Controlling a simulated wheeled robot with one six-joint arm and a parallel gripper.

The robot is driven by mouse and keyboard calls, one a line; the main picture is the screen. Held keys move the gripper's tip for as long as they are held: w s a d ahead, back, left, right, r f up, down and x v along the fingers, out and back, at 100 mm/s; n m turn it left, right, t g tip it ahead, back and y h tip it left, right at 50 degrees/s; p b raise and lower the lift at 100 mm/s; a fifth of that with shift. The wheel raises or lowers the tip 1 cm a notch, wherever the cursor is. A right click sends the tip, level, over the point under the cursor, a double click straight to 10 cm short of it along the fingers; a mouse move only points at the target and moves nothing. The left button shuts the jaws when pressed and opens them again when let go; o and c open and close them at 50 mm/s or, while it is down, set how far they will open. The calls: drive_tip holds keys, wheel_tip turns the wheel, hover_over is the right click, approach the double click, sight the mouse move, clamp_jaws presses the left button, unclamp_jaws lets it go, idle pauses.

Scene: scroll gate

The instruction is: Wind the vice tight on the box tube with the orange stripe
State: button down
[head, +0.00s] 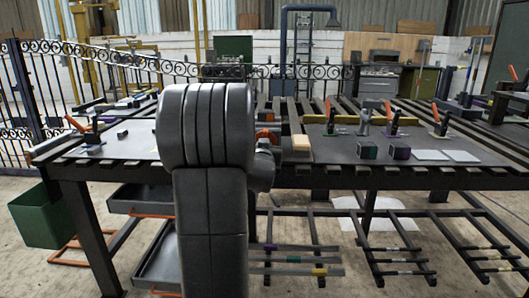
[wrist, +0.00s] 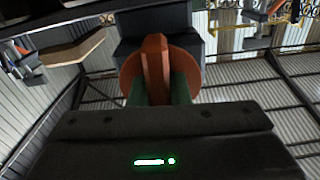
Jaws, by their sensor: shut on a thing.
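In the wrist view an orange-red round handle with a raised crossbar (wrist: 154,55) sits in front of a dark block (wrist: 140,28), which looks like the vice body. My gripper (wrist: 158,88) is shut on the crossbar, with one greenish finger on each side. In the head view my arm stands in front of the vice area and hides my gripper. An orange-red part (head: 268,134) shows just right of my arm at the bench edge. I cannot make out the box tube with the orange stripe, nor the gap between the vice jaws.
The dark steel bench (head: 340,150) spans the view. Racks with striped bars stand below. A green bin (head: 38,216) is at the left.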

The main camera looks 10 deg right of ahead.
drive_tip(key=shift+m, duration=0.3)
drive_tip(key=c, duration=1.4)
unclamp_jaws()
drive_tip(key=shift+o, duration=0.2)
drive_tip(key=shift+s, duration=0.15)
drive_tip(key=v, duration=1.3)
drive_tip(key=shift+s, duration=0.25)
drive_tip(key=shift+a, duration=0.1)
drive_tip(key=x, duration=1.3)
drive_tip(key=shift+w, duration=0.4)
drive_tip(key=shift+s, duration=0.1)
